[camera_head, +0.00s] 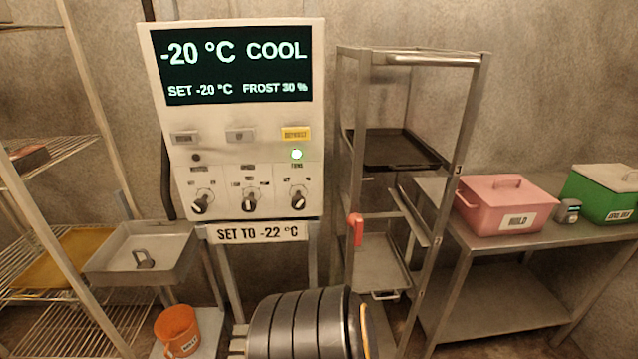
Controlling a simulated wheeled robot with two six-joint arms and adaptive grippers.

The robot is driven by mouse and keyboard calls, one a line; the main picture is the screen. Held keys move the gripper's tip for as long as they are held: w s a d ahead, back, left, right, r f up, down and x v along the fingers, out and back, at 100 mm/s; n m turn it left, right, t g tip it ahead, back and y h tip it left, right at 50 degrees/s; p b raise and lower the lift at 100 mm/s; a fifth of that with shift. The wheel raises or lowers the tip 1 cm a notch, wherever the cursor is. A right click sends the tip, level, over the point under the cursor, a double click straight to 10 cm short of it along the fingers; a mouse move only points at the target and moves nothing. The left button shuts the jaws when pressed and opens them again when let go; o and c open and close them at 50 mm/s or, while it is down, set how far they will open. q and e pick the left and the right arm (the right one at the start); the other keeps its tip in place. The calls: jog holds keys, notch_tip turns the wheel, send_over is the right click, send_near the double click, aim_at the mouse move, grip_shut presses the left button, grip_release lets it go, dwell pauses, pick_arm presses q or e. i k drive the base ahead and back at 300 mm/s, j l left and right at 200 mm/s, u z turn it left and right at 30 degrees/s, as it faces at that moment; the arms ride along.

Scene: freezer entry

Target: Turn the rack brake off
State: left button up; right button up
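The metal rack (347,140) stands right of centre, with a dark tray (392,149) on an upper level and a lighter metal tray (376,264) lower down. A red lever (355,229), which looks like the rack brake, is at the rack's left front post. Its long side is roughly upright. I see no marking that tells whether it is on or off. Neither of my grippers is in view, and nothing is seen touching the lever.
A control panel (180,115) with three knobs stands left of the rack. A dark ribbed cylindrical shape (300,325) fills the bottom middle; I cannot tell what it is. A side table (500,243) with pink and green boxes is right. An orange bucket (178,325) is lower left.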

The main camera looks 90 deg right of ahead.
aim_at(356, 227)
jog(key=z, duration=3.05)
